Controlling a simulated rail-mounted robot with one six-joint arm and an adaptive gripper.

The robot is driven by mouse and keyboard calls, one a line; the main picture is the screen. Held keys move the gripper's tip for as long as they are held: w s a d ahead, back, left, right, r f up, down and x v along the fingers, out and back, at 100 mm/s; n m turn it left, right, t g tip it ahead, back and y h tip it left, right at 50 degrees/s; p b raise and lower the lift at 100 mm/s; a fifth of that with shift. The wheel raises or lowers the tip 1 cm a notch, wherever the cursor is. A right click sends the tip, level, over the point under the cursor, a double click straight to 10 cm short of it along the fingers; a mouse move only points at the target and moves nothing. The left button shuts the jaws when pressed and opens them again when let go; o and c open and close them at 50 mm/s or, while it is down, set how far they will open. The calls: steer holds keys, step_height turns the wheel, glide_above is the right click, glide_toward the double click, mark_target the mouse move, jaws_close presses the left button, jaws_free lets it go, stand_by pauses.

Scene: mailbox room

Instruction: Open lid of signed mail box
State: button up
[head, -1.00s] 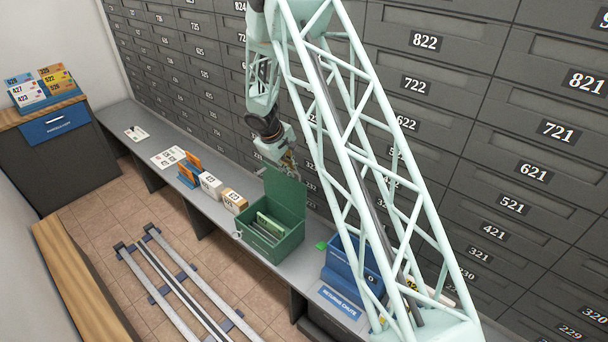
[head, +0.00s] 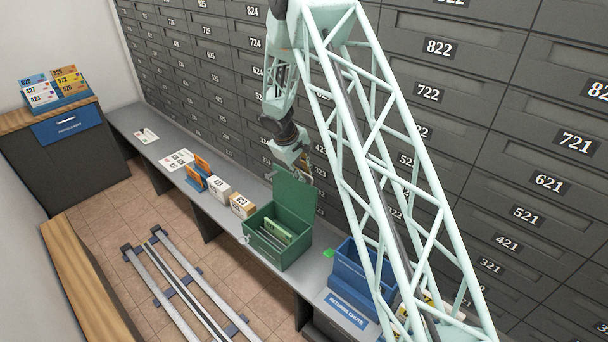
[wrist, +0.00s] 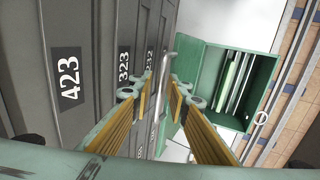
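The green mail box (head: 283,254) stands on the grey counter with its lid (head: 296,198) raised upright at the back. Green cards or folders (head: 272,232) stand inside it. In the wrist view the box (wrist: 236,115) is at the right, with the lid (wrist: 187,62) on its left side. My gripper (head: 305,172) is just above and behind the lid, close to the cabinet wall. In the wrist view my gripper (wrist: 158,92) shows yellow-padded fingers apart, and I see nothing held between them. Whether a finger touches the lid is unclear.
A blue box (head: 350,275) stands right of the green one, above the returns chute (head: 345,306). White boxes (head: 218,190) and orange cards (head: 198,170) stand to the left. Numbered grey drawers (head: 440,95) rise close behind my gripper. Rails (head: 185,295) run along the floor.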

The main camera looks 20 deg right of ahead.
stand_by(0.3)
steer(key=v, duration=1.2)
stand_by(0.3)
stand_by(0.5)
steer(key=s+a+r+m+y+b, duration=0.1)
steer(key=s+a+r+m+b, duration=0.2)
steer(key=s+r, duration=2.3)
steer(key=s+a+r+y, duration=0.1)
steer(key=s+a, duration=0.2)
steer(key=s, duration=0.8)
steer(key=s+a+r+m+t+y+b, duration=0.1)
steer(key=s+a+r, duration=0.1)
steer(key=s, duration=0.9)
steer(key=s+a+r+m+t+y+b, duration=0.1)
steer(key=s+a, duration=0.2)
steer(key=s, duration=0.8)
steer(key=shift+s+a+r, duration=0.3)
steer(key=shift+r, duration=0.1)
